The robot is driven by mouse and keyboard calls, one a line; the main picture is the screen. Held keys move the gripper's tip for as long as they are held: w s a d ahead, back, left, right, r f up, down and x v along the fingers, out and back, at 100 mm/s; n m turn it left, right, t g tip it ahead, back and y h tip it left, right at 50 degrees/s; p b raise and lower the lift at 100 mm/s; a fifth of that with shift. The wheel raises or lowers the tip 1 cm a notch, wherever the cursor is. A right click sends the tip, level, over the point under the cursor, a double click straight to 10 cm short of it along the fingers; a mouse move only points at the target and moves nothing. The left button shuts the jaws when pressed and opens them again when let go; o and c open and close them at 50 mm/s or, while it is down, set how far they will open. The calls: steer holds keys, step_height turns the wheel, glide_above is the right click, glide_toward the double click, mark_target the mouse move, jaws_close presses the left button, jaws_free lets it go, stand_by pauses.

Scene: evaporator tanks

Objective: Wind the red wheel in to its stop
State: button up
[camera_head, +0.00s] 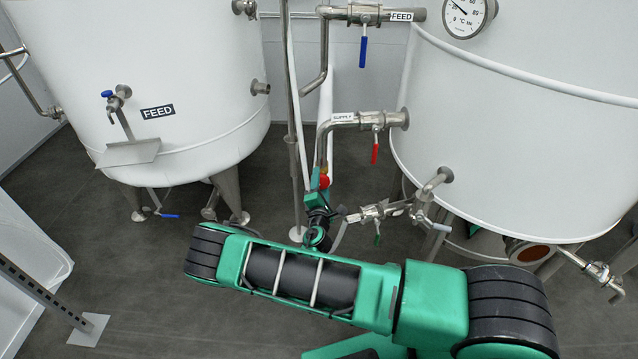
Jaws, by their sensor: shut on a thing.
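The red wheel (324,181) shows as a small patch of red low on the upright pipe between the two white tanks. My gripper (320,190) is at the wheel, reached from below and in front, and is shut on it. The gripper and wrist hide most of the wheel, so its rim and how far it is wound cannot be made out.
A supply pipe (357,119) with a red lever (375,149) runs above right. A blue-levered feed valve (363,50) is higher. A green-levered valve (377,212) juts out close right of my wrist. White tanks (180,70) (500,150) flank the narrow gap.

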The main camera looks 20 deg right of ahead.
steer(key=n, duration=0.3)
steer(key=shift+a+f+n, duration=0.15)
steer(key=shift+a+n, duration=0.05)
steer(key=shift+n, duration=0.2)
steer(key=n, duration=0.3)
steer(key=shift+n, duration=0.3)
steer(key=n, duration=0.6)
steer(key=shift+n, duration=0.3)
steer(key=n, duration=1.2)
steer(key=shift+a+n, duration=0.1)
steer(key=shift+n, duration=0.8)
steer(key=shift+f, duration=0.1)
steer(key=shift+s+d, duration=0.1)
steer(key=shift+d, duration=0.1)
